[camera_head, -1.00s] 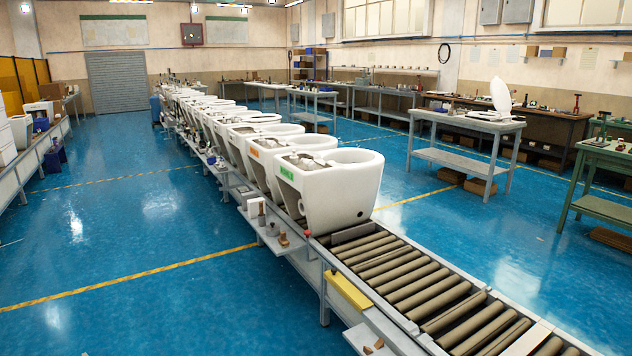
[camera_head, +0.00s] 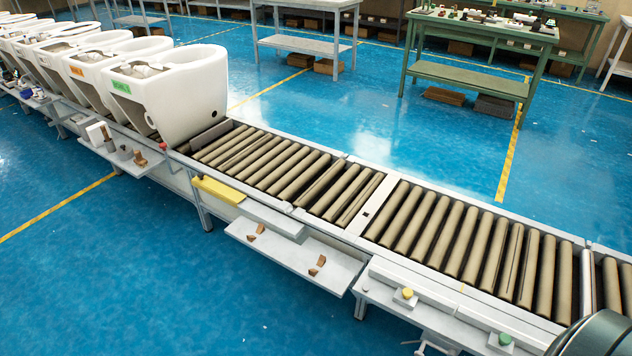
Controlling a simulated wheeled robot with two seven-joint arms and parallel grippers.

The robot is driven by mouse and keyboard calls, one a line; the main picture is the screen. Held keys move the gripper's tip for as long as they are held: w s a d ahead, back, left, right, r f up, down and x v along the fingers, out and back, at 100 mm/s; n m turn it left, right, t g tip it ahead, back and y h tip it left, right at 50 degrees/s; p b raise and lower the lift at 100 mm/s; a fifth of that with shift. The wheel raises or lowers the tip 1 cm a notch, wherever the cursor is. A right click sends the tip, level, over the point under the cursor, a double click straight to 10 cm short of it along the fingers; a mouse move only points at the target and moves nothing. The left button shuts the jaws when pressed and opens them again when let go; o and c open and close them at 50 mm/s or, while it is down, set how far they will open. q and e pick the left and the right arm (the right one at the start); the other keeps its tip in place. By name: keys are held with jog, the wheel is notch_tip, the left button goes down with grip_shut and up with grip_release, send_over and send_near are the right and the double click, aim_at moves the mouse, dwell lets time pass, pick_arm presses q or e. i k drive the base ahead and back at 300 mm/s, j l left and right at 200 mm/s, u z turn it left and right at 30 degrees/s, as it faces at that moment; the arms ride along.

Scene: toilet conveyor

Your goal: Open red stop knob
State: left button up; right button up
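A small red knob (camera_head: 163,147) shows on the near side of the conveyor, beside the first white toilet. It is too small to tell whether it is open or shut. A yellow round button (camera_head: 407,293) and a green round button (camera_head: 505,338) sit on small grey boxes along the near edge of the conveyor, further right. Neither of my grippers is in view.
The roller conveyor (camera_head: 420,225) runs from upper left to lower right, its near rollers empty. White toilets (camera_head: 178,95) stand in a row at the left. A grey shelf (camera_head: 300,258) juts out in front. A green table (camera_head: 470,72) stands behind. Blue floor lies open around.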

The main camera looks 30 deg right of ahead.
aim_at(199, 141)
jog(key=z, duration=0.4)
jog(key=i+j+z, duration=0.55)
jog(key=i+j, duration=0.25)
jog(key=i+j+z, duration=0.1)
jog(key=j, duration=0.3)
jog(key=i+j, duration=0.35)
jog(key=i+j+z, duration=0.15)
jog(key=j, duration=0.2)
jog(key=i+j, duration=0.25)
jog(key=j, duration=0.15)
